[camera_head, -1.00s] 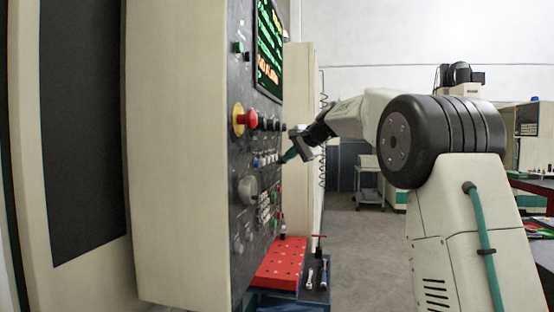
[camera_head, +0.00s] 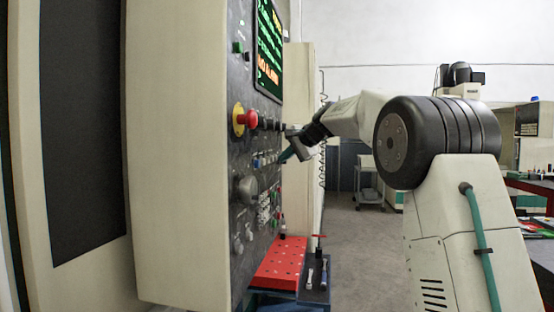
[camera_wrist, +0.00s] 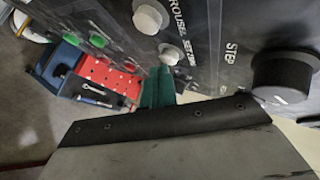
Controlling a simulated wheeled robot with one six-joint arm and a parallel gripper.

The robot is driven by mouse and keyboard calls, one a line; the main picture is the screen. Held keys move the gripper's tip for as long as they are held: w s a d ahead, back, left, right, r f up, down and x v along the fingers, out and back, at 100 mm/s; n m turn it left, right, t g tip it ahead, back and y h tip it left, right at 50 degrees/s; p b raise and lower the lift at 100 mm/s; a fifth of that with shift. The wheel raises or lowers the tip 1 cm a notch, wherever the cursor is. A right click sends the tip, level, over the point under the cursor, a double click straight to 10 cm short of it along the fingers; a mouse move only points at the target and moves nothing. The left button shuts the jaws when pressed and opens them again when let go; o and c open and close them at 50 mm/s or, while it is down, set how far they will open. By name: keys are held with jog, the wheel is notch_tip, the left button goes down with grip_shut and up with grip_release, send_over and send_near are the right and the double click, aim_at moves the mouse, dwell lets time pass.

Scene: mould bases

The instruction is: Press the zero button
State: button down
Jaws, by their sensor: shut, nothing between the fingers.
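The control panel (camera_head: 245,155) of the machine faces right in the head view, carrying several buttons and knobs. My gripper (camera_head: 286,157) is shut and empty, its teal fingertips close to the panel near a row of small buttons (camera_head: 262,160). In the wrist view the teal fingertips (camera_wrist: 158,90) are beside a white round button (camera_wrist: 169,52), and another white button (camera_wrist: 147,17) is above it. I cannot tell whether the tips touch the panel. Partial lettering and "STEP" are readable; no label for a zero button can be read.
A red and yellow emergency knob (camera_head: 246,119) sticks out above the buttons. A black knob (camera_wrist: 284,76) is at the right in the wrist view. Below are a red perforated block (camera_head: 279,262) and a blue cart (camera_head: 311,293) with tools.

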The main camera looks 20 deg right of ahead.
jog(key=shift+w+a, duration=0.2)
dwell(0.3)
dwell(0.3)
jog(key=shift+s+d, duration=0.5)
jog(key=shift+d, duration=0.1)
jog(key=shift+s+d, duration=0.75)
jog(key=shift+d, duration=0.3)
jog(key=shift+s+d, duration=0.75)
jog(key=shift+d, duration=0.25)
